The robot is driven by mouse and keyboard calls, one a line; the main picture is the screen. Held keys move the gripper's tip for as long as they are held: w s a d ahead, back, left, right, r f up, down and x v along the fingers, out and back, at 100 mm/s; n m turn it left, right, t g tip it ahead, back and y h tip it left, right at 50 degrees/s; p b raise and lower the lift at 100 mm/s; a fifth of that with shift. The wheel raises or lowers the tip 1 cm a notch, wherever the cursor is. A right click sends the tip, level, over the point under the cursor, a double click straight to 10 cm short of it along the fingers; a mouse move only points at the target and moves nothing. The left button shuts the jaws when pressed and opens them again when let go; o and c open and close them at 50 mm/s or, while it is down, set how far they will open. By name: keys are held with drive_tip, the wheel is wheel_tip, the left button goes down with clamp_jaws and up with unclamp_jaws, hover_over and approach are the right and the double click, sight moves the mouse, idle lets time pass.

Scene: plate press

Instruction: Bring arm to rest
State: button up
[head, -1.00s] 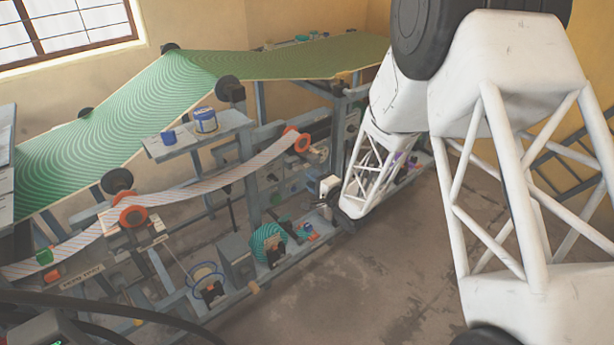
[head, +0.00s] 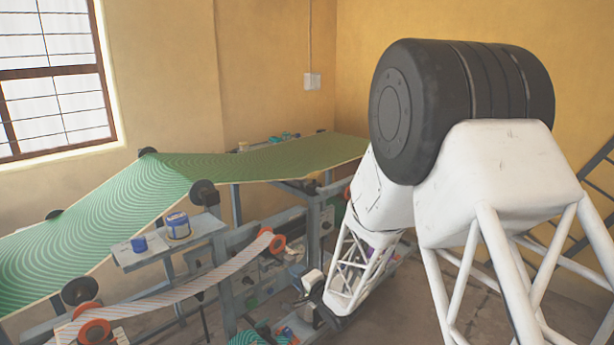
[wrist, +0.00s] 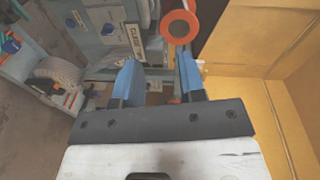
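My arm (head: 500,170) fills the right of the head view, white with lattice links and a large black joint, bent with its far link hanging down beside the press. My gripper (wrist: 157,68) shows in the wrist view with two blue fingers spread apart. I see nothing held between them. In the head view, the far end of my arm is low by the press, and the fingers cannot be made out there. The press (head: 215,230) carries a green patterned web (head: 120,205) over rollers and a striped paper strip (head: 190,285) below it.
A blue-and-white tin (head: 178,225) and a small blue cup (head: 139,243) stand on a grey shelf (head: 190,240). An orange-red ring roller (wrist: 179,26) is just beyond the fingers in the wrist view. A dark ladder-like rack (head: 575,210) leans at the right wall. Bare floor shows behind my arm.

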drive_tip(key=s+d+r+n+g+h, duration=0.3)
drive_tip(key=s+d+r+h, duration=0.8)
drive_tip(key=d+r, duration=0.45)
drive_tip(key=s+d+r+n+g, duration=0.1)
drive_tip(key=s+d+r+g, duration=0.1)
drive_tip(key=s, duration=0.8)
drive_tip(key=s+d+r+n+g, duration=0.2)
drive_tip(key=s+g, duration=0.1)
drive_tip(key=s, duration=0.8)
drive_tip(key=s+d+r+n+g, duration=0.2)
drive_tip(key=s, duration=0.9)
drive_tip(key=shift+s+r, duration=0.25)
drive_tip(key=shift+r, duration=0.05)
